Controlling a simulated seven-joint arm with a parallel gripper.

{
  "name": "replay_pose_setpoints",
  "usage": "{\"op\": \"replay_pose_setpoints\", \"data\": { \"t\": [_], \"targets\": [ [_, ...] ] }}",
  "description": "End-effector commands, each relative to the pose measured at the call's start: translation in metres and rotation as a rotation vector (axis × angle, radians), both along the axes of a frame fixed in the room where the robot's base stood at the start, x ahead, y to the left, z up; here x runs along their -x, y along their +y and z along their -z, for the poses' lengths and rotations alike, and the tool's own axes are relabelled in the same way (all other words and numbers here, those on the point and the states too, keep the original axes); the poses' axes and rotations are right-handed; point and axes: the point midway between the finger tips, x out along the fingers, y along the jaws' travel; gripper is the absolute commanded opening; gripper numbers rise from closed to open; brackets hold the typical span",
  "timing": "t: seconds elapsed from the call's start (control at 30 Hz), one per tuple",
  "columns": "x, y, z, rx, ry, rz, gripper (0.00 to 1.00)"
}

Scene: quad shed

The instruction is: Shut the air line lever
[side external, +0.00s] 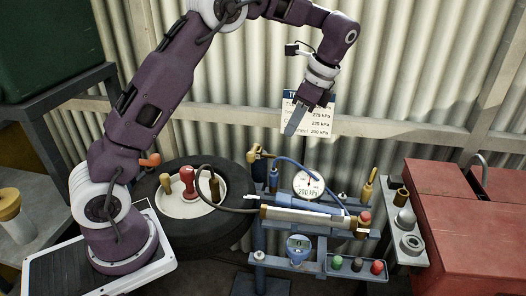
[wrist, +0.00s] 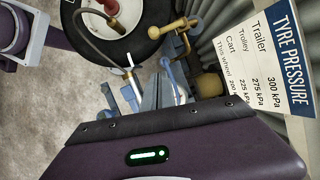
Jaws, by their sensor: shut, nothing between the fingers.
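A brass valve fitting (side external: 256,155), which looks like the air line lever, sits at the back left of the blue stand (side external: 259,240). It also shows in the wrist view as a brass bar with rounded ends (wrist: 172,28). I cannot tell from its angle whether the lever is open or shut. A blue hose runs from near it across the stand. My gripper (side external: 291,131) hangs pointing down, above and to the right of the fitting, clear of everything. Its fingers (wrist: 158,96) are together and empty.
A gauge (side external: 308,184), a long pump-like cylinder (side external: 305,218) and small coloured caps crowd the stand. A tyre (side external: 161,228) lies at left, a red chest (side external: 450,230) stands at right. A pressure sign (side external: 318,122) hangs behind my gripper.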

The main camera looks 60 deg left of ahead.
Motion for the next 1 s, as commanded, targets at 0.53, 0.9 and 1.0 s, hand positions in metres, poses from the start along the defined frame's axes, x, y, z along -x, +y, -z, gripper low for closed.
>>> {"op": "replay_pose_setpoints", "data": {
  "t": [0.53, 0.9, 1.0],
  "targets": [
    [0.010, 0.012, 0.038, 0.000, 0.005, -0.001, 0.00],
    [0.032, 0.043, 0.094, 0.000, 0.000, -0.004, 0.00],
    [0.039, 0.053, 0.095, 0.001, -0.001, -0.004, 0.00]
  ]
}}
